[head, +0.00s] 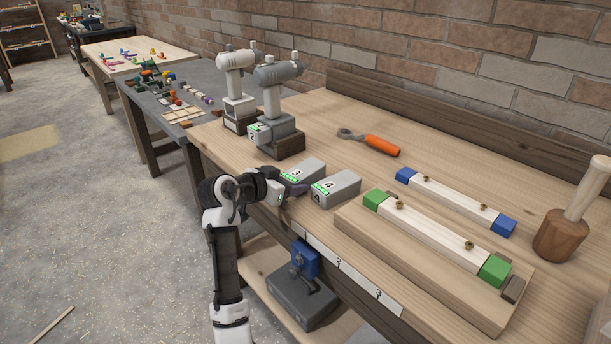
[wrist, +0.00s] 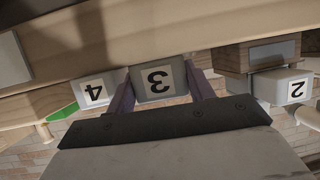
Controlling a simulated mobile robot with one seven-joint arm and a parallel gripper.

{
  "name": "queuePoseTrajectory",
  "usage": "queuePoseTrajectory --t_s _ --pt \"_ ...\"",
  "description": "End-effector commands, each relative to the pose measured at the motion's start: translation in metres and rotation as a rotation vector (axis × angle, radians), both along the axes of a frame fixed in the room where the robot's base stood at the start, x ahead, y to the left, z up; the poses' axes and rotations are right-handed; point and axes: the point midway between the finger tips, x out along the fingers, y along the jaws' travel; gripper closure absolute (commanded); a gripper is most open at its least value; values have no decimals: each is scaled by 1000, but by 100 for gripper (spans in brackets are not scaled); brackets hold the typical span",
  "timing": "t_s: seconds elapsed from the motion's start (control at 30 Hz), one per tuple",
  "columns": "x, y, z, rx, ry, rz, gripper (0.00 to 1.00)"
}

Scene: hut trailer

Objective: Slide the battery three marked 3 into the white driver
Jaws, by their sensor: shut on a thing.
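Battery three (head: 306,170) is a grey block with a green strip and a 3 on top, at the table's front edge. My gripper (head: 287,184) is shut on it from the front, with one purple finger on each side. In the wrist view its 3 label (wrist: 158,82) shows upside down between the fingers. I cannot tell whether it touches the table. The white driver (head: 238,62) stands upright on a dark wooden stand at the back left. The nearer grey driver (head: 278,75) partly hides its base. Its battery opening is not clearly visible.
Battery four (head: 342,187) lies close right of battery three. Battery two (head: 260,134) sits at the grey driver's base. A wooden board (head: 432,271) with a green-ended bar, a blue-ended bar, an orange-handled tool (head: 381,146) and a mallet (head: 559,235) lie to the right.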

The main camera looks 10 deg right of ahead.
Motion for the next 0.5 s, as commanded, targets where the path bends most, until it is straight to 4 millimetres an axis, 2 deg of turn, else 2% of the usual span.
queuePoseTrajectory --t_s 0.23,0.5 --pt "0 0 5 -1 -2 1 78" --pt "0 0 27 -1 -2 0 78"
